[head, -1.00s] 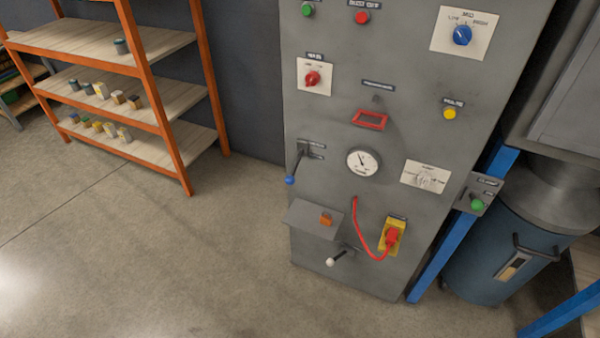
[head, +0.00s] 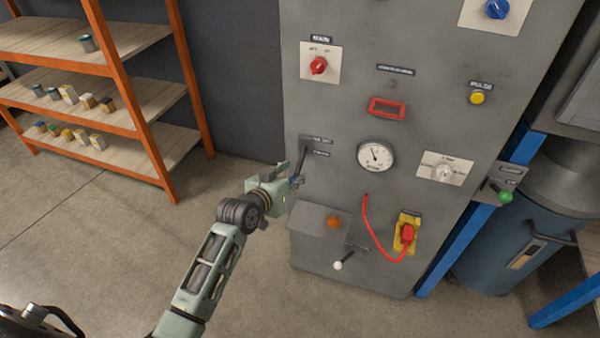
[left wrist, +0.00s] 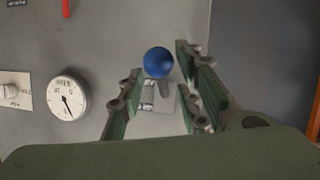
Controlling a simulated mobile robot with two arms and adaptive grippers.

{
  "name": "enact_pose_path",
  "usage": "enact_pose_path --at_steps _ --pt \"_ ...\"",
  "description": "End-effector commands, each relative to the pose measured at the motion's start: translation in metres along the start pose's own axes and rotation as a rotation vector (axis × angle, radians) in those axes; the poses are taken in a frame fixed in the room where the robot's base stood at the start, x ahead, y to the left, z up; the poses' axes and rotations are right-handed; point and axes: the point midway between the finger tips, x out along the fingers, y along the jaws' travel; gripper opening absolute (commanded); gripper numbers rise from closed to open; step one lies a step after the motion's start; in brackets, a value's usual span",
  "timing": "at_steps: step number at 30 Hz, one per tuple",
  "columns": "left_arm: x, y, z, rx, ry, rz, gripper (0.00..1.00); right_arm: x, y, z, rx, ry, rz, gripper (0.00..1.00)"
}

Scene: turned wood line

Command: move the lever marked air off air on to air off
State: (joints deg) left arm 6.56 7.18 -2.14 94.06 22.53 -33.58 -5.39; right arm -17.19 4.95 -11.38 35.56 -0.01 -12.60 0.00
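The lever (head: 304,160) is a dark arm with a blue ball knob, at the left edge of the grey panel. It slants down from its pivot beside two small labels (head: 321,147), whose text is too small to read surely. In the left wrist view the blue knob (left wrist: 158,62) shows between the two green finger pads. My left gripper (head: 295,181) is at the knob end of the lever. Its fingers (left wrist: 158,85) are open, apart on both sides of the knob, with gaps visible. In the head view the gripper partly hides the knob. My right gripper is not in view.
Below the lever, a grey box (head: 316,222) with an orange button juts out, and a white-knobbed lever (head: 341,263) sticks out lower. A gauge (head: 376,156) and a red cable (head: 370,229) are to the right. Orange shelving (head: 118,77) stands left; the floor between is clear.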

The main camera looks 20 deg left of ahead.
Motion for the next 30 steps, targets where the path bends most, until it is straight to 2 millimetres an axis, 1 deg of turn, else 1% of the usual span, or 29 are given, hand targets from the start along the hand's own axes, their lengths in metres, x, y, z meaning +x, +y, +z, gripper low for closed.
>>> enact_pose_path --at_steps 1,3,9,13,20,23,30 --pt "0.009 0.000 0.000 -0.001 0.001 0.000 0.32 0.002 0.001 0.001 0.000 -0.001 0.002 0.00" --pt "0.019 0.001 0.001 -0.001 -0.001 0.001 0.32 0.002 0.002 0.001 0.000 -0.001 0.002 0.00" --pt "0.039 0.000 0.001 0.001 -0.002 0.000 0.32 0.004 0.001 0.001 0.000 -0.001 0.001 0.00" --pt "0.044 0.000 0.001 0.001 0.000 0.000 0.32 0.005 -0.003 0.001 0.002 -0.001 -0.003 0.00" --pt "0.044 0.000 0.001 0.001 -0.001 -0.001 0.32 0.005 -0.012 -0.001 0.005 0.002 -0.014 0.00" --pt "0.044 0.000 0.001 0.001 -0.001 -0.001 0.25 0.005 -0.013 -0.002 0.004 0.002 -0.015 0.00" --pt "0.044 0.000 0.001 0.001 -0.001 -0.001 0.04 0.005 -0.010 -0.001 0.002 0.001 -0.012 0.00"
